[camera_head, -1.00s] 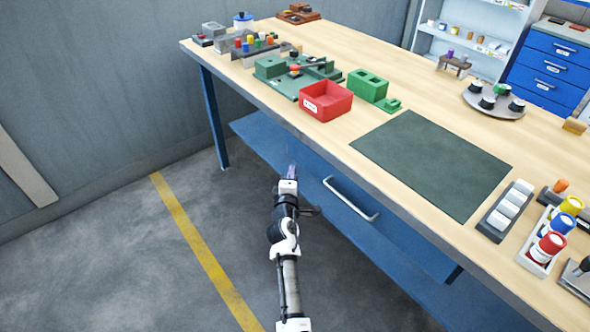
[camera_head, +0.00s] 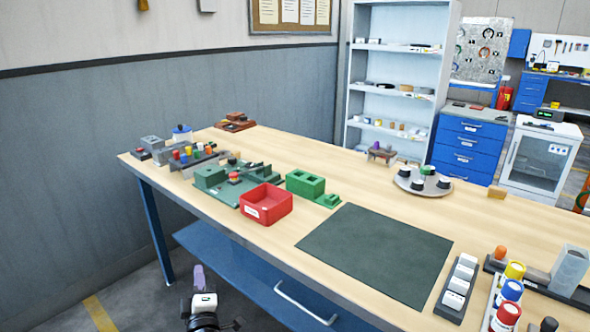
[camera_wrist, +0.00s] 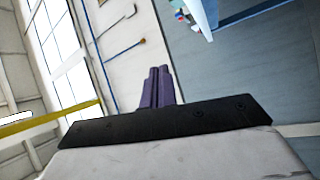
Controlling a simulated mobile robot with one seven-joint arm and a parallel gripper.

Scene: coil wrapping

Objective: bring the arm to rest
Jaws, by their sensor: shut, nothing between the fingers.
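My gripper (camera_head: 199,278) is at the bottom of the head view, in front of the bench's near edge and below the top's level. Its purple fingers also show in the wrist view (camera_wrist: 157,88), side by side, shut and empty. Nothing touches them. Most of my arm is below the head view's lower edge. The wrist view is tilted and looks at walls and windows, with a sliver of blue and white furniture at the top.
The wooden workbench (camera_head: 300,172) fills the middle, with a red tray (camera_head: 265,204), a green fixture (camera_head: 306,184), a dark mat (camera_head: 376,254) and spools (camera_head: 515,271) on it. A blue lower shelf (camera_head: 232,256) with a handle lies right of my gripper. Open floor is at left.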

